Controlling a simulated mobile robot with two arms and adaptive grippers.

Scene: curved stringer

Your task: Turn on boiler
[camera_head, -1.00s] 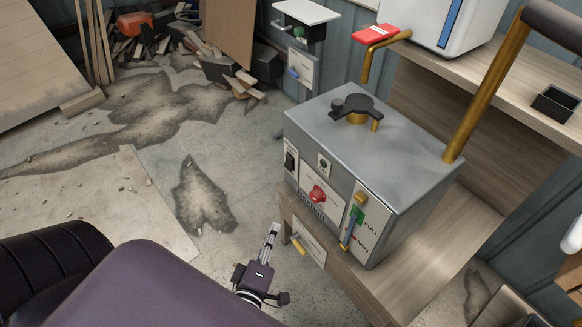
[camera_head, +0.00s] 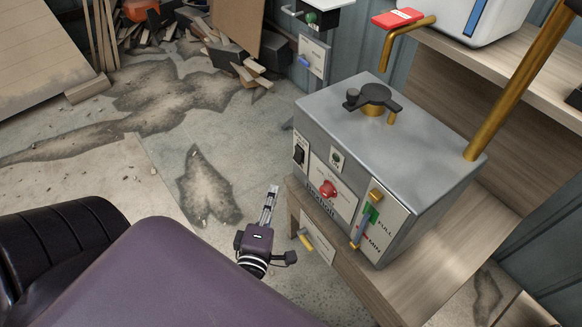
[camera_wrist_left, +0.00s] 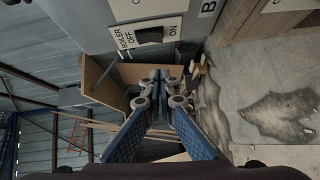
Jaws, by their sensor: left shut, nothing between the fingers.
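The boiler (camera_head: 385,140) is a grey metal box on a wooden bench. On the left of its front is a black rocker switch (camera_head: 299,154); in the left wrist view this switch (camera_wrist_left: 150,36) has a plate reading BOILER, OFF and ON. Right of it are a small round indicator (camera_head: 336,158), a red knob (camera_head: 328,188) and a FULL/MIN level gauge (camera_head: 367,222). My left gripper (camera_head: 272,190) is shut and empty, in front of and below the boiler's left front, apart from it. In the left wrist view the gripper's fingers (camera_wrist_left: 160,75) point just below the switch plate. My right gripper is not in view.
The wooden bench (camera_head: 350,280) holds the boiler, with a yellow-handled panel (camera_head: 306,240) under its front edge. A brass pipe (camera_head: 525,75) rises behind the boiler. A wood pile (camera_head: 235,60) lies far left. Open floor is left of the bench.

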